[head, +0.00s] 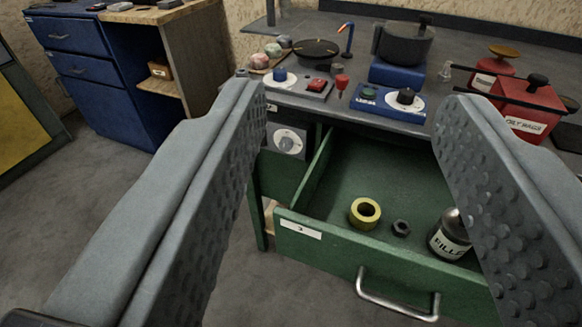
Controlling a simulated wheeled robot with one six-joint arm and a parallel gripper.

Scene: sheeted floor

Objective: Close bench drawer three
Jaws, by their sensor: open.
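The green bench drawer (330,256) with a white label reading 3 is pulled open below the grey bench top. Its metal bar handle (397,299) is on the front panel, right of the label. Inside lie a yellow ring (365,212), a dark hex nut (401,228) and a dark bottle with a white label (449,238). My gripper (345,105) is open and empty, with its two grey studded fingers wide apart in the foreground. The fingers frame the drawer, and the right one hides the drawer's right part. I see no contact with the handle.
The bench top (340,105) holds a pot on a blue base (397,72), a control box (390,101), a red tin (526,108) and small items. A blue cabinet (95,75) stands at the back left. Grey floor (90,190) is clear at left.

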